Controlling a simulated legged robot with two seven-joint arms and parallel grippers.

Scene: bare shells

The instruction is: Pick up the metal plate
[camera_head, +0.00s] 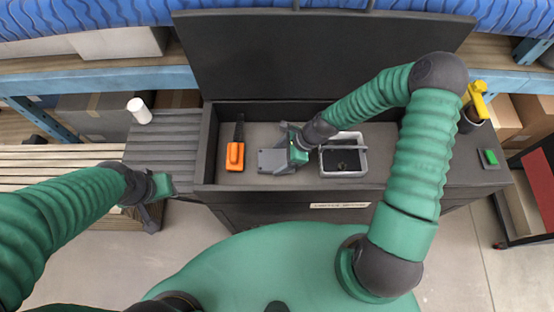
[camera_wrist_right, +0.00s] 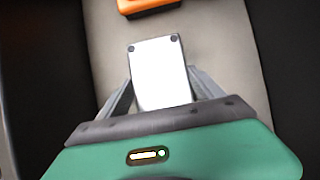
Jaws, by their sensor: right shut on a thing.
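The metal plate (camera_head: 270,161) is a small flat grey rectangle inside the dark open box, left of the box's middle. In the right wrist view the plate (camera_wrist_right: 158,70) looks bright white, with small dark holes at its two far corners. My right gripper (camera_head: 283,158) is at the plate, and its fingers (camera_wrist_right: 160,88) are shut on the plate's two sides. Its near end is hidden by the gripper body. I cannot tell whether the plate touches the box floor. My left gripper (camera_head: 154,212) hangs outside the box at the left; its finger opening is unclear.
An orange-handled tool (camera_head: 235,154) lies in the box left of the plate. A grey bin (camera_head: 344,169) stands close to the right. The box wall (camera_head: 208,147) and raised lid (camera_head: 300,55) bound the space. A white cylinder (camera_head: 139,110) stands on the slatted surface at left.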

